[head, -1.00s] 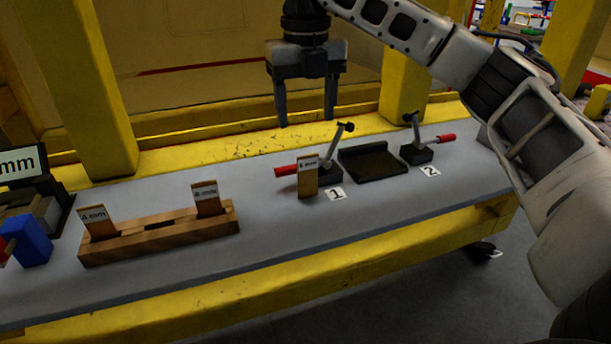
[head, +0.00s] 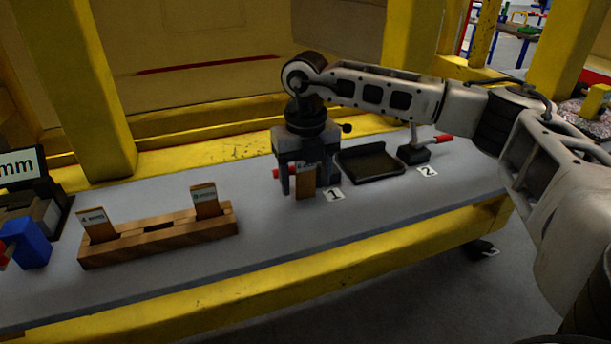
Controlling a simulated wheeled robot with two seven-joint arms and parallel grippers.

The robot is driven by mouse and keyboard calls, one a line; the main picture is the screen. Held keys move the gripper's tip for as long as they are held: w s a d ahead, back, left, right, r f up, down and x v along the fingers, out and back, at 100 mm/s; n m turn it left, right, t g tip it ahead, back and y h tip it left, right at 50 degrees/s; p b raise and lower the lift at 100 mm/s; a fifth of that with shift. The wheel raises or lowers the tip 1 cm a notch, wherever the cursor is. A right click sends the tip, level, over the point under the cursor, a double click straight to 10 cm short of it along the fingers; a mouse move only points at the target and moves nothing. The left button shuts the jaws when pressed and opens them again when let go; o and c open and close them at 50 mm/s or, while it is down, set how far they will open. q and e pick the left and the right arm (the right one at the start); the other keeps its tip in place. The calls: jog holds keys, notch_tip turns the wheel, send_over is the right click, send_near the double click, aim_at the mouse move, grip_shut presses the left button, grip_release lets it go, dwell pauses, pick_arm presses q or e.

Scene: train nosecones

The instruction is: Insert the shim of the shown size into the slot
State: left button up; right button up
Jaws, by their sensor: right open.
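The rack (head: 165,240) has an empty middle slot. A display (head: 19,168) at the left edge shows "mm", its number cut off. My left gripper is not in view.
A red-handled clamp by label 1 (head: 333,194) is mostly hidden behind my right gripper. A black tray (head: 369,162) and a second red-handled clamp (head: 414,153) stand to the right. A blue block (head: 27,245) sits at the left. Yellow posts rise behind the table.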

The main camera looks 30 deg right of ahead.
jog(key=c, duration=1.3)
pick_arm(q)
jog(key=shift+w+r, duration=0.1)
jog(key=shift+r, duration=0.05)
pick_arm(e)
jog(key=shift+r, duration=0.5)
notch_tip(320, 180, up, 2)
jog(key=shift+a+r, duration=0.1)
jog(key=shift+r, duration=0.15)
pick_arm(q)
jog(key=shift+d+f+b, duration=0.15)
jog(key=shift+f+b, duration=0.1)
jog(key=shift+b, duration=0.65)
pick_arm(e)
jog(key=s+a+r, duration=0.4)
jog(key=s, duration=0.1)
jog(key=s+a+r, duration=0.5)
jog(key=shift+s+a+r, duration=0.2)
jog(key=shift+a+r, duration=0.05)
